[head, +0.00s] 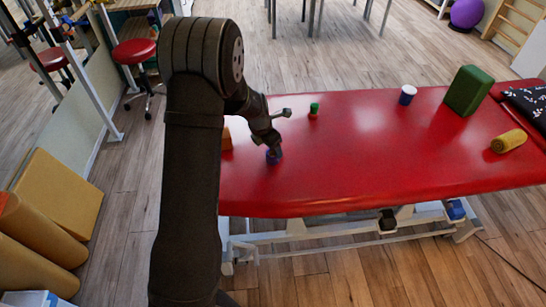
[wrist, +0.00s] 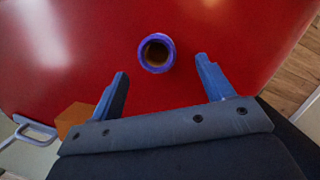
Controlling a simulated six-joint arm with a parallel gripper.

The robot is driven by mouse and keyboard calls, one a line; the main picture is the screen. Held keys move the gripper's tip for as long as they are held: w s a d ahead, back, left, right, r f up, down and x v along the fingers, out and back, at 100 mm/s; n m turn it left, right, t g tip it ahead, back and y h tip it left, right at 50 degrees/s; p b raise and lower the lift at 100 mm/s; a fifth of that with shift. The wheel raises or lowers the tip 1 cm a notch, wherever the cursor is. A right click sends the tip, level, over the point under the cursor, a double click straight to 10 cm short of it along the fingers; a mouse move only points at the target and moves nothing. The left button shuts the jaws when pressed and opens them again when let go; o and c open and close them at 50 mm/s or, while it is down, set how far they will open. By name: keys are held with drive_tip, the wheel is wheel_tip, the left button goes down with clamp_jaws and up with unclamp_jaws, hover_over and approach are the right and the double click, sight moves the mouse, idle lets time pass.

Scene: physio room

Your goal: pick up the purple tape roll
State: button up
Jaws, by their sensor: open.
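The purple tape roll (wrist: 156,66) stands on the red treatment table (wrist: 235,35) in the wrist view, its round opening facing the camera. It lies just beyond my gripper (wrist: 160,90), roughly centred between the lines of the two fingers and apart from both. The fingers are open with nothing between them. In the head view the purple tape roll (head: 274,155) shows near the left end of the table (head: 370,160), partly hidden by my gripper (head: 277,132), which is just above it.
An orange block (wrist: 72,119) lies left of my gripper. A small green-topped item (head: 314,110), a blue-and-white roll (head: 407,95), a green block (head: 469,90) and a yellow roller (head: 508,141) are farther right on the table. The middle of the table is clear.

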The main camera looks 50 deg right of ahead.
sight(273, 153)
drive_tip(key=shift+x, duration=3.25)
drive_tip(key=shift+w+d+r, duration=0.1)
drive_tip(key=shift+w, duration=0.1)
drive_tip(key=c, duration=1)
